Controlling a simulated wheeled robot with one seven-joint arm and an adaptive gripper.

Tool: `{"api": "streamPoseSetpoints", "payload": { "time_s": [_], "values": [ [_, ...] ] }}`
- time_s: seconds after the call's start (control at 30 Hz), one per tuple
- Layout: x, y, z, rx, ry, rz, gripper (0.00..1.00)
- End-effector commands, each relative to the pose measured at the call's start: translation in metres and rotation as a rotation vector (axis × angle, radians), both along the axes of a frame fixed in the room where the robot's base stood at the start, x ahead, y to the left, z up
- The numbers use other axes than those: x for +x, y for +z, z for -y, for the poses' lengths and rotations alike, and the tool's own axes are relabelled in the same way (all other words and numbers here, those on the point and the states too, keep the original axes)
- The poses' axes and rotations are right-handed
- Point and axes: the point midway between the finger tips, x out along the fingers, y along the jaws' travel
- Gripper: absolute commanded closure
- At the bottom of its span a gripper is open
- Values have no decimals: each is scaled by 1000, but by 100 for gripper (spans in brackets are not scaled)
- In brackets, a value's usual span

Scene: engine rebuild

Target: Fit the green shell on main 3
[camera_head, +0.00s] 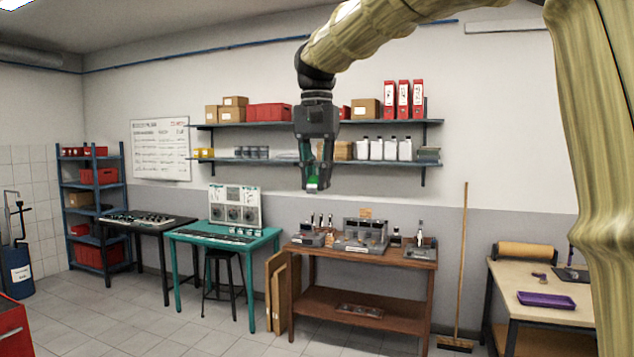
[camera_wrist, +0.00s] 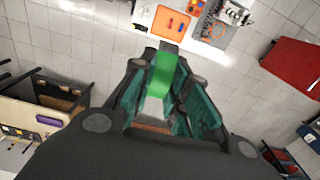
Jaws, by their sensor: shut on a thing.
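My gripper (camera_head: 318,180) is raised in the air, pointing down, in front of the wall shelves in the head view. It is shut on the green shell (camera_head: 313,182), a small piece between the fingertips. In the wrist view the green shell (camera_wrist: 161,78) shows as a bright green curved strip between the fingers, with a pale grey face below it. Main 3 cannot be made out. A grey block-like fixture (camera_head: 362,236) stands on the brown wooden bench (camera_head: 352,266), below and right of my gripper and well apart from it.
A teal table (camera_head: 222,243) with a gauge panel (camera_head: 236,208) stands left of the brown bench. A pale table (camera_head: 527,290) with a purple tray (camera_head: 546,300) is at right. A broom (camera_head: 461,270) leans between them. The air around my gripper is clear.

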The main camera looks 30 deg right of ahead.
Motion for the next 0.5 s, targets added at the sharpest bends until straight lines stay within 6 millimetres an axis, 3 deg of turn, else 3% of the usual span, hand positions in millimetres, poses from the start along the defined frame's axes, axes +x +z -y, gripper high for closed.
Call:
{"api": "streamPoseSetpoints", "payload": {
  "time_s": [0.5],
  "values": [
    [0,19,0,0,0,0,100]
  ]
}}
